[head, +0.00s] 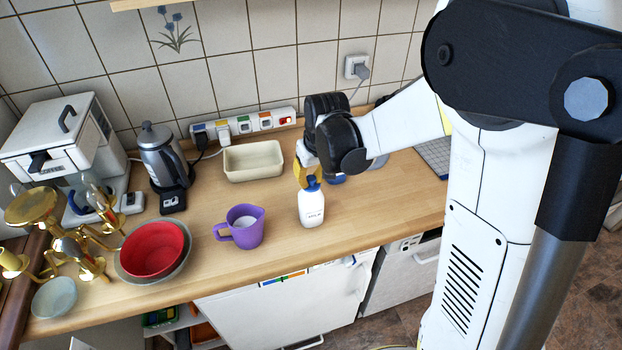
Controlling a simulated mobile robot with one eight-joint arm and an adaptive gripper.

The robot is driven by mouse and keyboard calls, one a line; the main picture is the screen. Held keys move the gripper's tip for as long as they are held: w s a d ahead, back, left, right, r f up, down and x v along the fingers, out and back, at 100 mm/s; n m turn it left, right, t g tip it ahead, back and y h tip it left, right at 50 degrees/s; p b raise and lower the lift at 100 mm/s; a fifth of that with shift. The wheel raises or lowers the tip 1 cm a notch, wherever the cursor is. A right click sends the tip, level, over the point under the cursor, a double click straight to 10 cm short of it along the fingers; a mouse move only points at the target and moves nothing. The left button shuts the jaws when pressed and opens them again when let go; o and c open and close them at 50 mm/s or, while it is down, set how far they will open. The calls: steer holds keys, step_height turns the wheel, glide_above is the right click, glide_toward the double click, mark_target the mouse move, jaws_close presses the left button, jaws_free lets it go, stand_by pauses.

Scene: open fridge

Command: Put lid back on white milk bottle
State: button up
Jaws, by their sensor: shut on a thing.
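The white milk bottle (311,208) stands upright on the wooden counter, close to its front edge. A blue lid (311,184) shows at the top of the bottle, right under my gripper. My gripper (308,178) points down from above, with its yellowish fingers shut on the blue lid. The lid is at the bottle's mouth; I cannot tell whether it is seated or just above the neck. The fingers and wrist hide part of the lid.
A purple jug (243,227) stands left of the bottle. A cream dish (253,161) and a power strip (243,124) are behind. Counter right of the bottle is clear.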

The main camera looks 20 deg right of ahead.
stand_by(0.3)
steer(key=o, duration=1.4)
steer(key=shift+o, duration=0.2)
steer(key=shift+r, duration=0.15)
steer(key=shift+r+p, duration=2.5)
steer(key=shift+r, duration=0.9)
jaws_close()
steer(key=shift+f, duration=0.2)
steer(key=shift+f+b, duration=2.4)
steer(key=shift+f, duration=0.25)
steer(key=shift+r, duration=0.25)
